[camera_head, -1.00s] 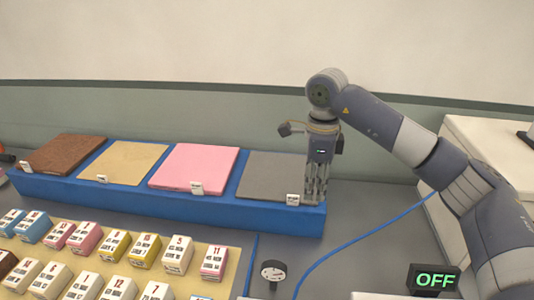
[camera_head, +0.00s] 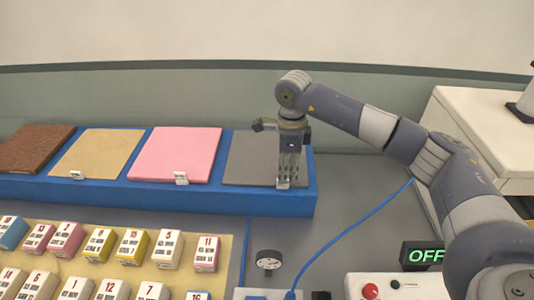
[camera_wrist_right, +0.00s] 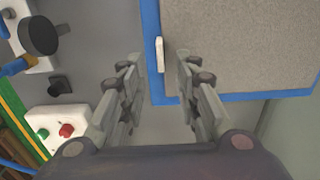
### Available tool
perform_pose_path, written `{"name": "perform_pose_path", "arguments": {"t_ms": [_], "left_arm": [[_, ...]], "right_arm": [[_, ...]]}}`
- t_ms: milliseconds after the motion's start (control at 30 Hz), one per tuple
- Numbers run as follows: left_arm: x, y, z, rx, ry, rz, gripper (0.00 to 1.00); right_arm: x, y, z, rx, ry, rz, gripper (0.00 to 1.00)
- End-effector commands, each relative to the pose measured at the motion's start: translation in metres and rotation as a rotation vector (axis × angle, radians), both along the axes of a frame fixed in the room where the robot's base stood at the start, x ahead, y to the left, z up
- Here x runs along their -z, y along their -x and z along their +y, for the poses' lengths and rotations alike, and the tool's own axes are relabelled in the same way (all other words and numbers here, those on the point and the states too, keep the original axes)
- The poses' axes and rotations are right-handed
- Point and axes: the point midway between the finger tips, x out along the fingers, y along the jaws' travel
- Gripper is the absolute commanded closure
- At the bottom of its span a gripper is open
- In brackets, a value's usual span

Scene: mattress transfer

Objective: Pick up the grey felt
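The grey felt (camera_head: 252,160) is a flat square sheet at the right end of the blue rack (camera_head: 220,204). It also fills the upper right of the right wrist view (camera_wrist_right: 240,45). My right gripper (camera_head: 287,184) points down at the felt's right front part in the head view. The head view does not show clearly whether the fingertips touch anything. My left gripper is not in view.
Pink (camera_head: 175,154), tan (camera_head: 96,152) and brown (camera_head: 36,148) sheets lie left of the felt. Several numbered blocks stand on a tan board (camera_head: 225,272) in front.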

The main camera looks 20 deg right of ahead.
Motion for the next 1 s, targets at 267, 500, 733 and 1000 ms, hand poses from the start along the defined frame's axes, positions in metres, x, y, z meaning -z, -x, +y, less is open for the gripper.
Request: {"name": "perform_pose_path", "arguments": {"t_ms": [267,500,733,1000], "left_arm": [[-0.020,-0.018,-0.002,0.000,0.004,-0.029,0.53],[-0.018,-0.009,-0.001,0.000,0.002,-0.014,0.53],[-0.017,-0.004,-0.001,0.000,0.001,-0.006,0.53],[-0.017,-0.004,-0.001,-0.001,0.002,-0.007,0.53]], "right_arm": [[0.029,-0.002,0.001,-0.001,0.000,0.001,0.70],[0.032,-0.002,0.001,-0.001,0.000,0.000,0.70],[0.031,-0.002,0.001,-0.001,0.000,-0.001,1.00],[0.031,-0.002,0.001,-0.001,0.000,-0.001,1.00]]}}
